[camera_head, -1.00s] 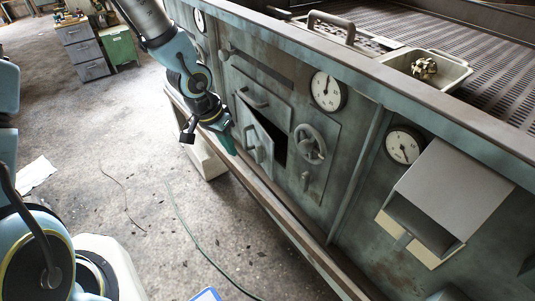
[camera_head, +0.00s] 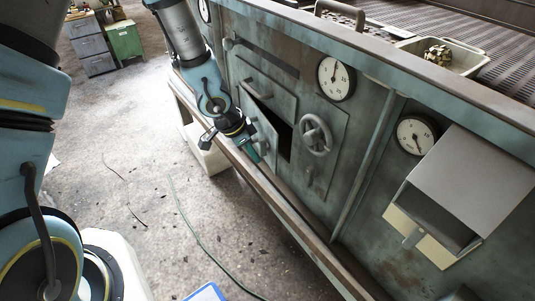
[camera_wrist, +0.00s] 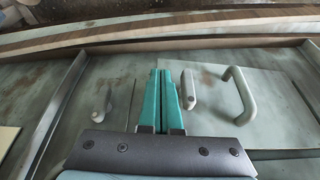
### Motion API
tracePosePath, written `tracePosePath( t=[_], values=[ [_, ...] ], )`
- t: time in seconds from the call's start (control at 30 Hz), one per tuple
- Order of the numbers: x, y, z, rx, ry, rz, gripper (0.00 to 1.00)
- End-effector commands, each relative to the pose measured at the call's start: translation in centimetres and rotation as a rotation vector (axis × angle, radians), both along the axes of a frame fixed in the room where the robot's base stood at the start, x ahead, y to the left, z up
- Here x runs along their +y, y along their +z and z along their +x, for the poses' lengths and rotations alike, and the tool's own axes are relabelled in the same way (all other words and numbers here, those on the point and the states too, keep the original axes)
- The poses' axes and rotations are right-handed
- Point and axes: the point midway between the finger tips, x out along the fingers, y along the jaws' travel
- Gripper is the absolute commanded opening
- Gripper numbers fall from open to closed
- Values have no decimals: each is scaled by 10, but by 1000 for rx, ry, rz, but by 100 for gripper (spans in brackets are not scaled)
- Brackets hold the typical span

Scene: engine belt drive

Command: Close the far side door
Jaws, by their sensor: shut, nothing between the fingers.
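A small grey-green door (camera_head: 266,137) in the machine's side stands ajar in the head view. A dark gap (camera_head: 285,142) shows along its right edge. My gripper (camera_head: 257,156) is at the door's lower left, its teal fingers overlapping the door's outer face in the picture; I cannot tell whether they touch it. In the wrist view my gripper (camera_wrist: 166,75) has its two fingers together with nothing between them. A small upright handle (camera_wrist: 188,90) is just right of the fingertips. The gripper hides part of the door.
A panel with a bar handle (camera_head: 267,98) is above the door. A handwheel (camera_head: 316,134) and a dial gauge (camera_head: 336,77) are to its right. A ledge (camera_head: 262,189) runs along the machine's base. A grey hood (camera_head: 465,180) juts out farther right. The floor at left is largely clear.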

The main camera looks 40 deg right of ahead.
Motion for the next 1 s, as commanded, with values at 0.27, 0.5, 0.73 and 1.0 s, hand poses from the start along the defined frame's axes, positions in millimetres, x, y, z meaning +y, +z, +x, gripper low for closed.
tracePosePath(
  t=[0.27, 0.5, 0.73, 1.0],
  values=[
    [-34, -1, -8, -1, -1, 1, 0],
    [-40, -2, -9, -1, 0, 0, 0],
    [-41, -3, -9, -1, 1, 0, 0],
    [-78, -8, -19, -3, 118, -3, 0]
  ],
)
